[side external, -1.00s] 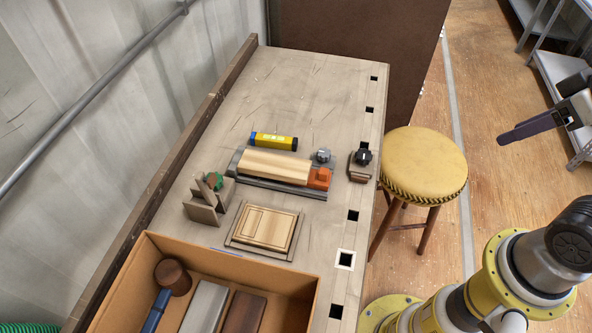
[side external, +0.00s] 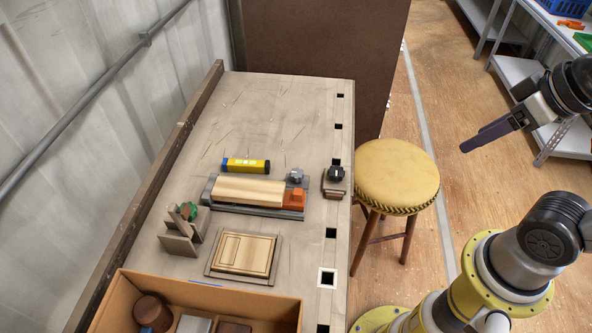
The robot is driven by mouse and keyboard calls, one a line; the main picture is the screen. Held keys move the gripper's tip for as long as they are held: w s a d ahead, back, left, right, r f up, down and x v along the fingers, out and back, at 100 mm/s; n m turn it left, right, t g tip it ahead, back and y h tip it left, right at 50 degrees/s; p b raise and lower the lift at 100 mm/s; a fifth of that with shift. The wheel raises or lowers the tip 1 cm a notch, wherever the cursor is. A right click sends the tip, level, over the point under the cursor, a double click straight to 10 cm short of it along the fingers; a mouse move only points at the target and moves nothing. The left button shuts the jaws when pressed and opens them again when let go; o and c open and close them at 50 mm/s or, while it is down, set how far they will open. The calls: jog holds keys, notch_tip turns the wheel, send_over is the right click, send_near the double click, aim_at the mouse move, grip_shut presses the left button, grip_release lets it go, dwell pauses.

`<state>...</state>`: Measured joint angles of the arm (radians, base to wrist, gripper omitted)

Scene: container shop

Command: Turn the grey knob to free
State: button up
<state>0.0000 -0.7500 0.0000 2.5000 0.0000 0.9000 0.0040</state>
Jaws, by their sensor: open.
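The grey knob (side external: 296,175) stands at the right end of a vise-like fixture on the bench, behind its orange block (side external: 294,199). A pale wooden block (side external: 248,189) lies along the fixture (side external: 225,208). Which way the knob points is too small to tell. My gripper (side external: 466,148) is in the air on the right, beyond the stool, well apart from the knob. It is open and its jaws look empty; seen from the side, its fingers overlap.
A black knob (side external: 336,174) sits on a small brown mount at the bench edge. A green knob (side external: 189,210) is on a wooden jig at left. A yellow tool (side external: 245,165) lies behind the fixture. A panelled board (side external: 243,255), a cardboard box (side external: 289,315) and a stool (side external: 397,174) stand nearby.

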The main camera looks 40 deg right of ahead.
jog(key=shift+o, duration=0.4)
jog(key=w+r+m, duration=0.5)
jog(key=w+r, duration=0.1)
jog(key=w, duration=0.1)
jog(key=m+g, duration=0.1)
jog(key=g, duration=0.5)
send_over(297, 173)
notch_tip(297, 173, down, 18)
notch_tip(297, 173, down, 13)
jog(key=shift+r, duration=0.1)
